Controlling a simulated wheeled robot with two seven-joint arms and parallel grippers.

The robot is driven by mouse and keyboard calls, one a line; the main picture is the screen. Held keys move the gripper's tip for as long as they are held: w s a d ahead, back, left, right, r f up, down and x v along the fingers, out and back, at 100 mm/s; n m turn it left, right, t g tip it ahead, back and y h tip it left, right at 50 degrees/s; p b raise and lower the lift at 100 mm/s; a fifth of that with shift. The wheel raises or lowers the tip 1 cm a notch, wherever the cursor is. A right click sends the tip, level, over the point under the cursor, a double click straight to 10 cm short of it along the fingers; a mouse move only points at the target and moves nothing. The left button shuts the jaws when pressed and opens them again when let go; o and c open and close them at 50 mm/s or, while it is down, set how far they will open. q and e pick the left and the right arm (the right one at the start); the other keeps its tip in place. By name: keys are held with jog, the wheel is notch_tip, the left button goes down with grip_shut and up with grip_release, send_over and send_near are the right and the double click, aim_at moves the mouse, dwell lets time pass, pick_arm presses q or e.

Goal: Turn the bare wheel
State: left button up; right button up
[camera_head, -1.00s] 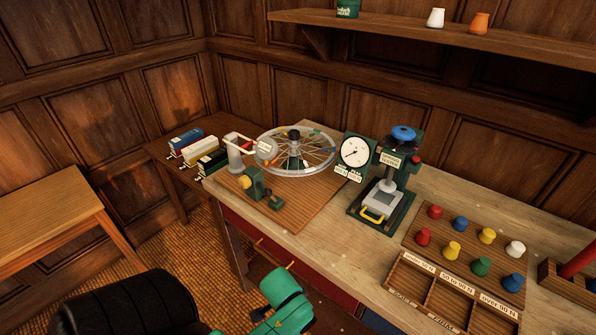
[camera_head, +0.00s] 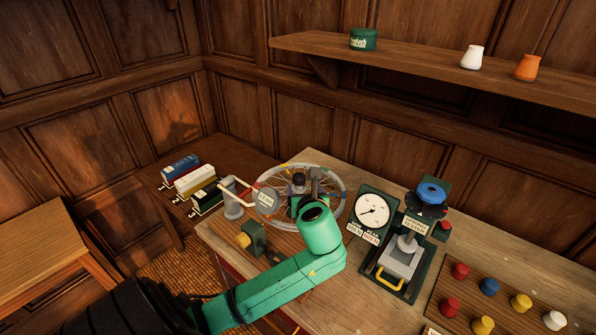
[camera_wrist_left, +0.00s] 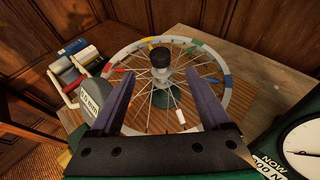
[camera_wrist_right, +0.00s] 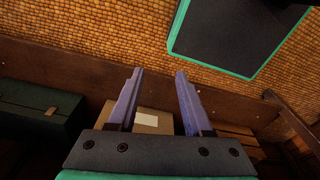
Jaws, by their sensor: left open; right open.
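The bare spoked wheel (camera_head: 338,206) lies flat on a stand on the wooden board, with coloured marks on its rim and spokes. It also shows in the left wrist view (camera_wrist_left: 203,52), with a dark-topped hub (camera_wrist_left: 160,62) at its middle. My left gripper (camera_head: 306,184) is over the wheel, partly hidden by my own green wrist. In the left wrist view its open fingers (camera_wrist_left: 165,88) stand apart on either side of the hub; I cannot tell whether they touch the wheel. My right gripper (camera_wrist_right: 154,85) is open and empty, away from the wheel, facing the floor area.
A white dial gauge (camera_head: 372,211) and a press-like tester (camera_head: 405,255) with a blue knob stand right of the wheel. A grey gauge with a label (camera_head: 266,201) is at its left. Coloured pegs (camera_head: 490,287) stand at the right. A shelf (camera_head: 440,62) runs above.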

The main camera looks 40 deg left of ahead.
aim_at(300, 177)
pick_arm(q)
jog(key=p+x, duration=0.1)
jog(key=x, duration=1)
jog(key=shift+a, duration=0.15)
jog(key=shift+w+a+f, duration=0.15)
jog(key=shift+w+a, duration=0.05)
jog(key=shift+w, duration=0.05)
jog(key=shift+s+d, duration=0.15)
jog(key=shift+s, duration=0.05)
jog(key=shift+w, duration=0.1)
grip_shut()
pick_arm(e)
jog(key=shift+s+d+r, duration=0.65)
jog(key=shift+d, duration=0.15)
